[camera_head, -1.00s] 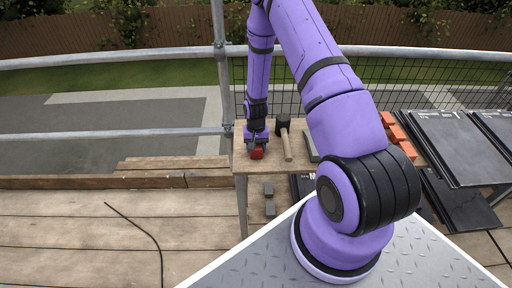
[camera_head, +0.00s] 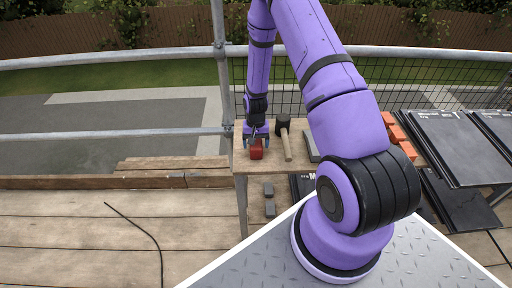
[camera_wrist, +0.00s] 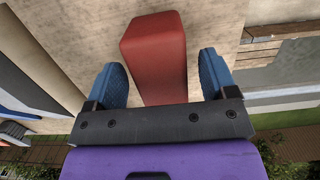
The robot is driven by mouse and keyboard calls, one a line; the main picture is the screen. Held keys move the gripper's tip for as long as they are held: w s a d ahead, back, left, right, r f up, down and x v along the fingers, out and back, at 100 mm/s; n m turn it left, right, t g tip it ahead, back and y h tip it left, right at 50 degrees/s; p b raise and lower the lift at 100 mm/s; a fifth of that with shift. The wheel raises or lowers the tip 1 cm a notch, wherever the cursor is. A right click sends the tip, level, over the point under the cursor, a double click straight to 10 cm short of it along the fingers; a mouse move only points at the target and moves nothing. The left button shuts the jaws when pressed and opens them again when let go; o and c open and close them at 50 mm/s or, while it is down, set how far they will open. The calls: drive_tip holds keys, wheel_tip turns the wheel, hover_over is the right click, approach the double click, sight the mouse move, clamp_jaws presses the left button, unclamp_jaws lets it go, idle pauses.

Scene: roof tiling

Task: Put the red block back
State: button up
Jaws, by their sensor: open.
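The red block (camera_head: 256,150) sits on the wooden bench (camera_head: 241,166), near its left end. In the wrist view the red block (camera_wrist: 156,62) stands between and a little beyond the blue fingertips, with a gap on both sides. My gripper (camera_head: 257,137) is just above the block. Its two blue fingers (camera_wrist: 164,80) are spread open and hold nothing.
A mallet (camera_head: 287,143) lies on the bench just right of the block. Orange-red bricks (camera_head: 397,135) and dark panels (camera_head: 455,145) lie further right. A scaffold pole (camera_head: 221,70) rises left of my gripper. Two grey blocks (camera_head: 269,198) lie below the bench.

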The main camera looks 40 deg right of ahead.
drive_tip(key=r, duration=0.6)
drive_tip(key=w+r, duration=0.1)
drive_tip(key=r, duration=0.3)
drive_tip(key=shift+d, duration=0.3)
drive_tip(key=s+a+r+n+t, duration=0.1)
drive_tip(key=s+a+r, duration=0.1)
drive_tip(key=r, duration=0.7)
drive_tip(key=s+a+r+n+t, duration=0.1)
drive_tip(key=s+a+r, duration=0.15)
drive_tip(key=r, duration=0.75)
drive_tip(key=s+a+r+n+t, duration=0.1)
drive_tip(key=a+r, duration=0.2)
drive_tip(key=r, duration=0.6)
drive_tip(key=s+a+r+n+t, duration=0.1)
drive_tip(key=s+a+r+n, duration=0.1)
drive_tip(key=s+r, duration=0.5)
drive_tip(key=s+a+r+n+t, duration=0.1)
drive_tip(key=s+a+r, duration=0.3)
drive_tip(key=s, duration=1)
drive_tip(key=shift+s+r+n+t+h, duration=0.4)
drive_tip(key=shift+r+t, duration=0.3)
drive_tip(key=shift+r, duration=0.65)
